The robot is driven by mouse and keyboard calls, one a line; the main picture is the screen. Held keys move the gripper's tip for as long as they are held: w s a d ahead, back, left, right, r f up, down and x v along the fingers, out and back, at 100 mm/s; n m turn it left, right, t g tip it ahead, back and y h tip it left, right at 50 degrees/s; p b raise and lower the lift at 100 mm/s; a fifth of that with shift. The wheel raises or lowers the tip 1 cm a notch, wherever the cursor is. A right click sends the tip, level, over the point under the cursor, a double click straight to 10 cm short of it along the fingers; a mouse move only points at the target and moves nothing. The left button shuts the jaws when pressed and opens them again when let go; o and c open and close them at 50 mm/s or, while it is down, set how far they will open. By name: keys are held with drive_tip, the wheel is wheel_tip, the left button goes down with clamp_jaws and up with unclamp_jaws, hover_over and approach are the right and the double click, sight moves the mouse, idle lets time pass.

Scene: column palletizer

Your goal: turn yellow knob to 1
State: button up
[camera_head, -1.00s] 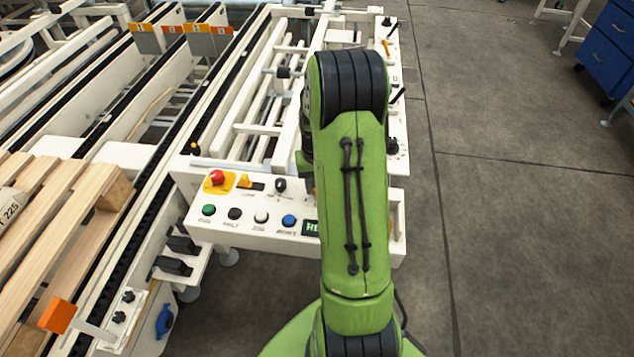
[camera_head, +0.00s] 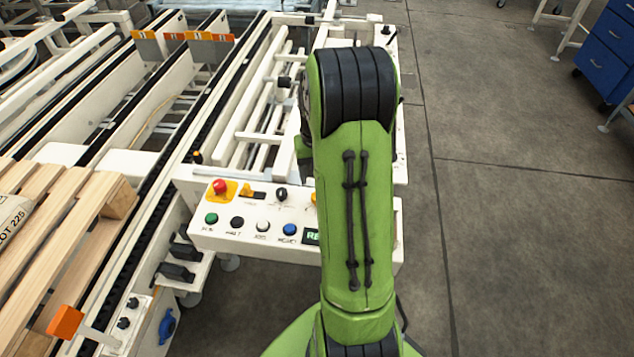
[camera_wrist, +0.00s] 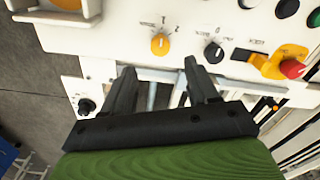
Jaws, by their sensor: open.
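The yellow knob (camera_wrist: 160,44) shows in the wrist view on the white control panel, with the marks 1 and 2 and small lettering beside it. In the head view only a sliver of yellow (camera_head: 313,198) shows at the edge of my arm. My gripper (camera_wrist: 158,80) is open and empty in the wrist view, its two dark fingers pointing towards the panel. The knob lies beyond the fingertips, between their lines and nearer the left finger, apart from both. In the head view my arm hides the gripper.
A black knob (camera_wrist: 213,52) sits right of the yellow one. A red emergency button (camera_head: 220,187) on a yellow plate, several coloured push buttons and a green display (camera_head: 311,236) share the panel (camera_head: 215,238). Conveyor rails stand behind it. Open floor (camera_head: 520,240) lies to the right.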

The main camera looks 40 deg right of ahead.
wheel_tip(320, 180, up, 8)
drive_tip(key=p, duration=0.1)
drive_tip(key=shift+f+p, duration=0.25)
drive_tip(key=shift+p, duration=0.1)
drive_tip(key=s+a+r+n+t+p, duration=0.1)
drive_tip(key=a+r+n+p, duration=0.1)
drive_tip(key=a+r, duration=0.6)
drive_tip(key=s+a+r+n+t+p, duration=0.1)
drive_tip(key=s+a+r+n+t, duration=0.1)
drive_tip(key=s+a+r, duration=0.2)
drive_tip(key=s+a+r+n+t+p, duration=0.2)
drive_tip(key=s+a+r, duration=0.1)
drive_tip(key=s+a, duration=0.7)
drive_tip(key=shift+s+a+r+n+t, duration=0.15)
drive_tip(key=shift+a+r+n+t, duration=0.15)
drive_tip(key=shift+a+r, duration=0.15)
drive_tip(key=shift+d, duration=0.1)
